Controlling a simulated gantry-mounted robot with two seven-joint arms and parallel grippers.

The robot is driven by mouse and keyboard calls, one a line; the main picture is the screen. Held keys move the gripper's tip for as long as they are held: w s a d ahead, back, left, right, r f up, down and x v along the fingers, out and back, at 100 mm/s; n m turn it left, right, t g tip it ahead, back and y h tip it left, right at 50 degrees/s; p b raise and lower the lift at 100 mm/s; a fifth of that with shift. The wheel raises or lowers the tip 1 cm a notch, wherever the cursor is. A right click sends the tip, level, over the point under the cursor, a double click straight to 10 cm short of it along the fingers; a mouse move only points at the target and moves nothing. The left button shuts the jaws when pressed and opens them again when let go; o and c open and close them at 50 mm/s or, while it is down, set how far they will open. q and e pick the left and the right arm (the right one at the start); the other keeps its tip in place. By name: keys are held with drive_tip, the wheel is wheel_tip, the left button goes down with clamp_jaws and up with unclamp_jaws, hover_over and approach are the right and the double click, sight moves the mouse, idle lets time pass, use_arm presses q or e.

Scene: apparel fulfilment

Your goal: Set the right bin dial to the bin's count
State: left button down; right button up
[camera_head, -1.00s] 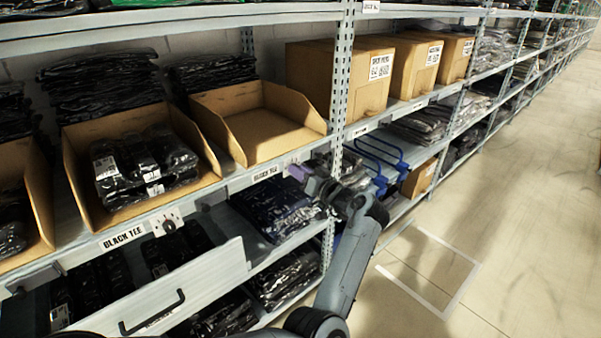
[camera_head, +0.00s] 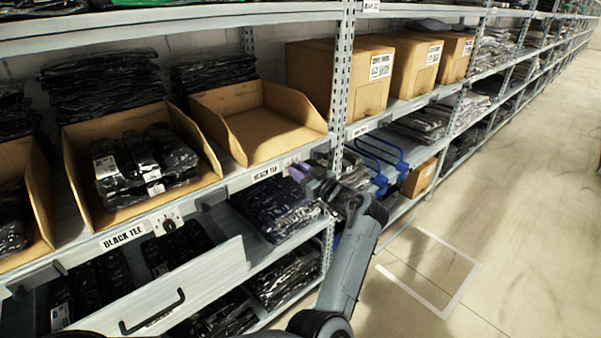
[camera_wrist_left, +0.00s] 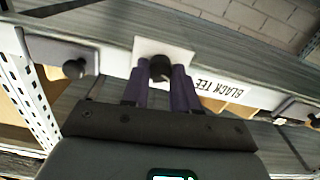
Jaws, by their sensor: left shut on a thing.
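The right bin (camera_head: 262,137) is an open cardboard tray on the shelf and looks empty. A "BLACK TEE" label (camera_head: 266,172) is on the shelf edge below it. The right bin dial is a dark round knob (camera_wrist_left: 160,68) on a white plate (camera_wrist_left: 150,48), beside the label in the left wrist view. My left gripper (camera_wrist_left: 161,80) has purple fingers shut on this knob. In the head view, the gripper (camera_head: 297,172) is at the shelf edge and its wrist hides part of that area. The dial's setting cannot be read. My right gripper is not in view.
The left bin (camera_head: 75,180) holds several bagged black garments, with another dial (camera_head: 170,224) below it. An open drawer (camera_head: 205,278) juts out at lower left. A metal upright (camera_head: 341,85) and blue rails (camera_head: 385,150) are close to my arm. Floor at right is clear.

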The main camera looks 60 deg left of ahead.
use_arm(q)
drive_tip(key=shift+n, duration=1.1)
drive_tip(key=c, duration=0.9)
unclamp_jaws()
drive_tip(key=shift+o, duration=0.2)
drive_tip(key=shift+d, duration=0.1)
drive_tip(key=w+d+p, duration=0.1)
drive_tip(key=d, duration=0.9)
drive_tip(key=shift+w+d+p, duration=0.3)
